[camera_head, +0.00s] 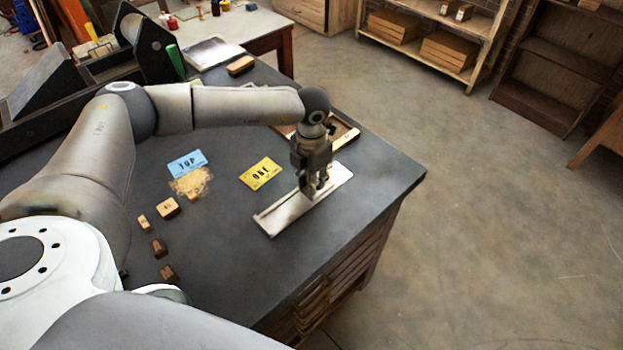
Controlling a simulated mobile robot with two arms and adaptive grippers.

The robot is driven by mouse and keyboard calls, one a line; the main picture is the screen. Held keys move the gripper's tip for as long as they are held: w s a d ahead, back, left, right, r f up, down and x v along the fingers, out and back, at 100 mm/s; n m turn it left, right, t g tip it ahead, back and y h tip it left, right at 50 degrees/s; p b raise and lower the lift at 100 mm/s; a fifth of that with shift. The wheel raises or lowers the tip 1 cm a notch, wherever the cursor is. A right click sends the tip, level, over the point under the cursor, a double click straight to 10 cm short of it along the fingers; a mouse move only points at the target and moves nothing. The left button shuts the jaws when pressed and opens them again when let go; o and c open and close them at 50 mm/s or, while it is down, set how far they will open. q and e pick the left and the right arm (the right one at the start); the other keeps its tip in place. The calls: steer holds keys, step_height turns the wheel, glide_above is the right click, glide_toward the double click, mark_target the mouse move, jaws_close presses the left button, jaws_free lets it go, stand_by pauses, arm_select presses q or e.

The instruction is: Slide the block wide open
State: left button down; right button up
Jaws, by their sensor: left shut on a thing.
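A pale metal tray-like holder (285,215) with a raised edge lies slantwise near the right edge of the dark table. My left gripper (317,192) points down over the far half of the holder. Its fingers are closed on a small part there, which looks like the sliding block; the fingers mostly hide it. I cannot make out how far along the holder the block sits. My right gripper is not in view.
The dark table (230,245) bears a blue card (187,164), a yellow card (260,173) and several small wooden blocks (168,207) left of the holder. A wooden tray (345,134) lies behind the gripper. Bare tabletop lies in front of the holder.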

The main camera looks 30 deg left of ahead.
arm_select(q)
steer(key=shift+w, duration=0.1)
steer(key=w+b, duration=0.1)
steer(key=w+d+b, duration=0.1)
steer(key=shift+w+f, duration=0.2)
steer(key=shift+w, duration=0.1)
steer(key=shift+w+d+r+b, duration=0.15)
steer(key=shift+w+b, duration=0.25)
steer(key=shift+w, duration=0.05)
steer(key=shift+s+r, duration=0.1)
steer(key=c, duration=1.3)
jaws_free()
step_height(320, 180, up, 12)
